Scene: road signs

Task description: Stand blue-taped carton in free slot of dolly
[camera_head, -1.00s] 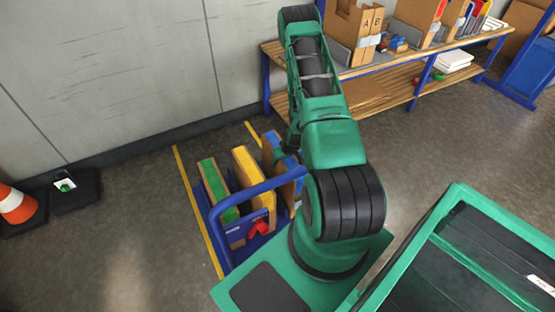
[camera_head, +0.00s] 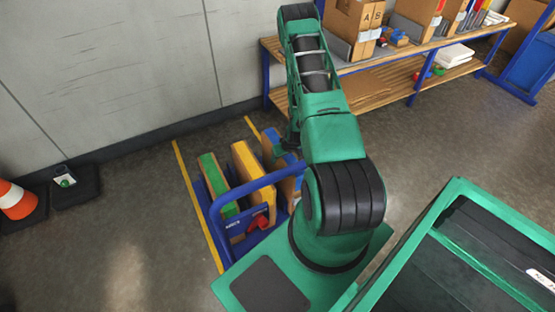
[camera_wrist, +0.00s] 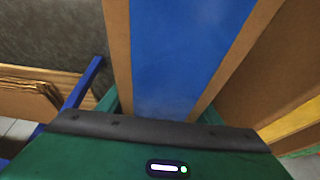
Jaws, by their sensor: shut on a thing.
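The blue-taped carton (camera_wrist: 185,45) fills the middle of the wrist view, its blue tape flanked by brown cardboard. My gripper (camera_wrist: 160,108) is shut on it, with a finger at either side. In the head view the carton (camera_head: 270,138) is partly hidden behind my arm and stands upright at the right side of the blue dolly (camera_head: 217,238). It is right of the yellow-taped carton (camera_head: 245,160) and the green-taped carton (camera_head: 212,172), which stand in the dolly. My arm and the dolly's handle hide its lower part, so I cannot tell whether it rests on the dolly.
A yellow floor line (camera_head: 193,205) runs left of the dolly. A grey wall (camera_head: 110,60) stands behind. A wooden shelf bench (camera_head: 345,95) with boxes is at the back right. A traffic cone (camera_head: 16,200) is at far left. The floor between cone and dolly is clear.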

